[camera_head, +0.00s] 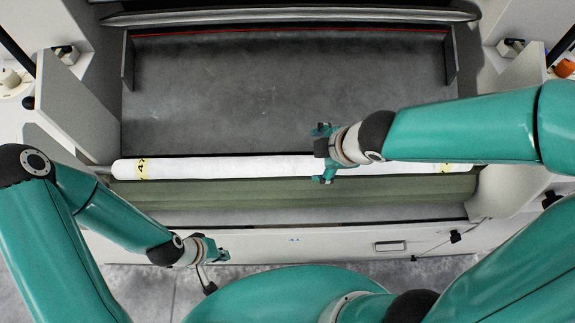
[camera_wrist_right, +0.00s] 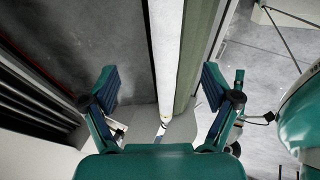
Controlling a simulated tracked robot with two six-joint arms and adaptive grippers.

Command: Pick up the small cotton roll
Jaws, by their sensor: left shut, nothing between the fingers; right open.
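The cotton roll (camera_head: 230,167) is a long white cylinder with yellow marks near its ends. It lies across the machine, along a green roller (camera_head: 260,192). My right gripper (camera_head: 321,153) is open over the roll, right of its middle, with one finger towards each side of it. In the right wrist view the white roll (camera_wrist_right: 166,45) runs between the open fingers (camera_wrist_right: 160,86), apart from both. The gripper and wrist hide a stretch of the roll in the head view. My left gripper (camera_head: 222,252) is shut and empty, in front of the machine's front panel.
A grey flat bed (camera_head: 280,90) lies behind the roll, with a metal bar (camera_head: 290,16) at the back. Light side walls (camera_head: 72,112) stand at both ends of the roll. The front panel (camera_head: 340,247) has a small handle. Grey floor (camera_head: 145,290) shows at lower left.

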